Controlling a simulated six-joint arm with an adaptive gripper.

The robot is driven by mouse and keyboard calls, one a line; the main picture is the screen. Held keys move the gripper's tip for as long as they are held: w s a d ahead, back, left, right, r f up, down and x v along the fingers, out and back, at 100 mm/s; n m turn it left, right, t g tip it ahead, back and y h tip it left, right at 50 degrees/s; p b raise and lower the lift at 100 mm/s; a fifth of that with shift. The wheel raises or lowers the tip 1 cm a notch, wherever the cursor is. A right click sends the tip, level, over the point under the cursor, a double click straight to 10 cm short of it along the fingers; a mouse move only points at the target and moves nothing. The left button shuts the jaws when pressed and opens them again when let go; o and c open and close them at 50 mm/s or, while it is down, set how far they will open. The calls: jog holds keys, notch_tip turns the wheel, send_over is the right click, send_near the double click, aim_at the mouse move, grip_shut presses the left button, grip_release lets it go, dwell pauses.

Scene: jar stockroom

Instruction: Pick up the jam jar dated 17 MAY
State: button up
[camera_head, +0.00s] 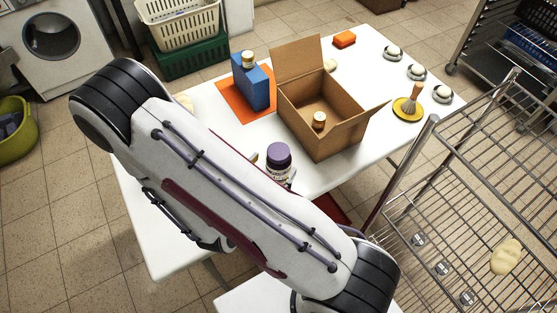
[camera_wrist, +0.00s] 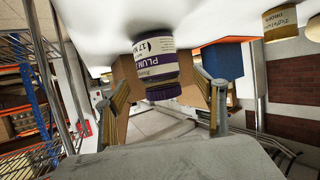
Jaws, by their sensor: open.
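A jam jar with a purple lid (camera_head: 279,155) stands on the white table near its front edge, partly hidden by my arm. In the wrist view the jar (camera_wrist: 157,62) appears upside down, its label reading "PLUM" with "17" and the start of an "M"; the rest of the date is cut off. My gripper (camera_wrist: 163,90) is open, with one finger at each side of the jar in that picture. I cannot tell whether either finger touches it. In the head view my arm hides most of the gripper.
An open cardboard box (camera_head: 335,137) holding a gold-lidded jar (camera_head: 319,120) stands just behind. A blue block (camera_head: 251,84) stands on an orange mat (camera_head: 228,103), with another jar (camera_head: 248,60) by its top. A brush (camera_head: 412,97) is at right, near a wire rack (camera_head: 480,190).

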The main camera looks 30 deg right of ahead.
aim_at(276, 154)
jog(key=shift+x, duration=2.35)
jog(key=c, duration=1.8)
jog(key=shift+r, duration=0.25)
jog(key=shift+a+r, duration=0.1)
jog(key=shift+r, duration=1.55)
jog(key=shift+s+a+f, duration=0.1)
jog(key=shift+s+a, duration=1.55)
jog(key=shift+a, duration=0.8)
jog(key=shift+s+a+r, duration=0.1)
jog(key=shift+s+a, duration=1.6)
jog(key=shift+a, duration=0.75)
jog(key=shift+s+a+f, duration=0.1)
jog(key=shift+s+a, duration=1.55)
jog(key=shift+a, duration=0.8)
